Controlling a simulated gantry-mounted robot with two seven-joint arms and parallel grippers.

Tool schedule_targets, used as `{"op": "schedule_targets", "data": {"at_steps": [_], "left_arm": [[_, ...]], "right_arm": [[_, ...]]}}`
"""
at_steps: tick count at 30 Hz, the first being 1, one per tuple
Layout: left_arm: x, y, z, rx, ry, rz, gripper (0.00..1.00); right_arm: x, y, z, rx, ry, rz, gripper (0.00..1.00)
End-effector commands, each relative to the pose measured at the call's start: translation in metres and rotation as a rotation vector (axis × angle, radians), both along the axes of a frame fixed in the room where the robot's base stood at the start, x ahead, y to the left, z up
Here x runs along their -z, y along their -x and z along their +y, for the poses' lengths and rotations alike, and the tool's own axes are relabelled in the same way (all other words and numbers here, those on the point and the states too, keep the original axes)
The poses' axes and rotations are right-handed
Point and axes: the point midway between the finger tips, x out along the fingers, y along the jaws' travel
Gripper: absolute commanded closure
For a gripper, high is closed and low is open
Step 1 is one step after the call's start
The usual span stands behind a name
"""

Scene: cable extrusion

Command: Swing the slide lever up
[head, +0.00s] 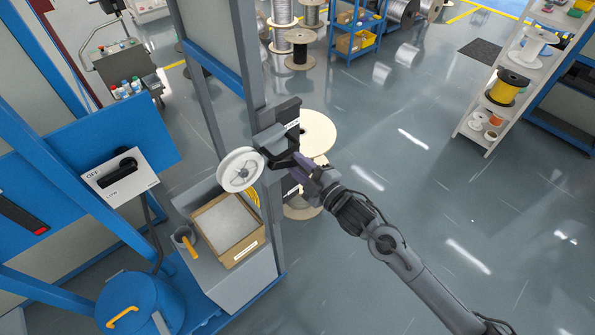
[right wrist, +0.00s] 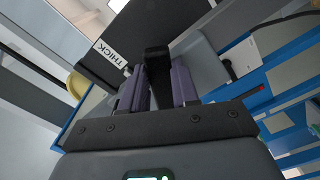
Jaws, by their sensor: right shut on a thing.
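The slide lever (right wrist: 157,62) is a black knob between the purple fingers of my right gripper (right wrist: 158,80) in the right wrist view. It stands out from a dark slide plate (right wrist: 150,28) with a white label reading THICK. In the head view my right gripper (head: 299,164) is at the dark slide unit (head: 277,132) on the grey post, shut on the lever. The gripper hides most of the lever there. My left gripper is in neither view.
A white pulley wheel (head: 240,169) sits just left of my right gripper. A switch box (head: 120,177) is further left. A large spool (head: 318,131) is behind.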

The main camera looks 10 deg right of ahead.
Motion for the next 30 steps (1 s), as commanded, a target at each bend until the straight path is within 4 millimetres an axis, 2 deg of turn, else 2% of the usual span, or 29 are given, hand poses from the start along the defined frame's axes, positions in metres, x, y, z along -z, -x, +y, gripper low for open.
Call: {"op": "schedule_targets", "data": {"at_steps": [12, 30], "left_arm": [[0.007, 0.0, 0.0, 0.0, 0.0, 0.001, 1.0], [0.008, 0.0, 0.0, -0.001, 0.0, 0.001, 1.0]], "right_arm": [[-0.017, -0.004, -0.006, 0.0, 0.241, -0.163, 1.0], [-0.023, -0.004, -0.007, -0.001, 0.317, -0.214, 1.0]]}}
